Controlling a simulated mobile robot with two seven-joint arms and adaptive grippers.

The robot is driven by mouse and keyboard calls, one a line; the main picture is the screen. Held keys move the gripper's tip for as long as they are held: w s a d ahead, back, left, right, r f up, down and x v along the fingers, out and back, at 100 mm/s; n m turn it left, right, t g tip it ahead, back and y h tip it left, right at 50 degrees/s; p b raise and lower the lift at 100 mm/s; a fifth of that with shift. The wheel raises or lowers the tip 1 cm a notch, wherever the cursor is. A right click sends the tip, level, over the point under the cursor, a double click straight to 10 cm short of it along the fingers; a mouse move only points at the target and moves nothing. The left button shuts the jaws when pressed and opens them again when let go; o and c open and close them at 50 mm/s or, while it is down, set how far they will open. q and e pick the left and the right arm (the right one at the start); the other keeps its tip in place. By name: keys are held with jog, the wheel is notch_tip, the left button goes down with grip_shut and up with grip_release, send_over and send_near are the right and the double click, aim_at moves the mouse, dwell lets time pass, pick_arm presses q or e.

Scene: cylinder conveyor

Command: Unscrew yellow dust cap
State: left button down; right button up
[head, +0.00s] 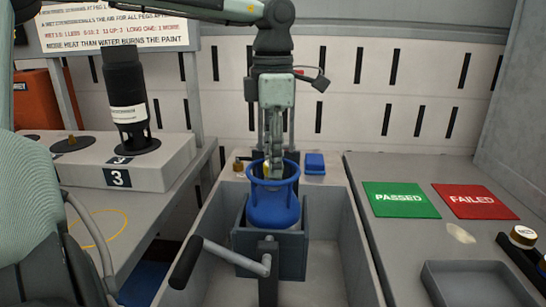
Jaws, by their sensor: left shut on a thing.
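The blue gas cylinder (272,211) stands upright in a grey holder (290,253), with its round collar at the top. My left gripper (274,176) points down from above, with its fingertips inside the collar. It is shut on the yellow dust cap (266,168), of which only a small yellow bit shows beside the fingers. The fingers hide most of the cap and the valve under it. My right gripper is not in view.
A lever with a black handle (186,262) sticks out in front of the holder. A black torch-like tool (127,95) stands on the block marked 3 at left. Green PASSED (400,205) and red FAILED (474,206) mats lie on the right bench, beside a grey tray (478,266).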

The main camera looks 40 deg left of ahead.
pick_arm(q)
jog(key=c, duration=1.2)
grip_release()
jog(key=shift+r+p, duration=1)
jog(key=shift+r, duration=0.3)
jog(key=shift+f, duration=0.2)
jog(key=shift+f+b, duration=1.05)
jog(key=shift+f, duration=0.1)
jog(key=shift+c, duration=0.7)
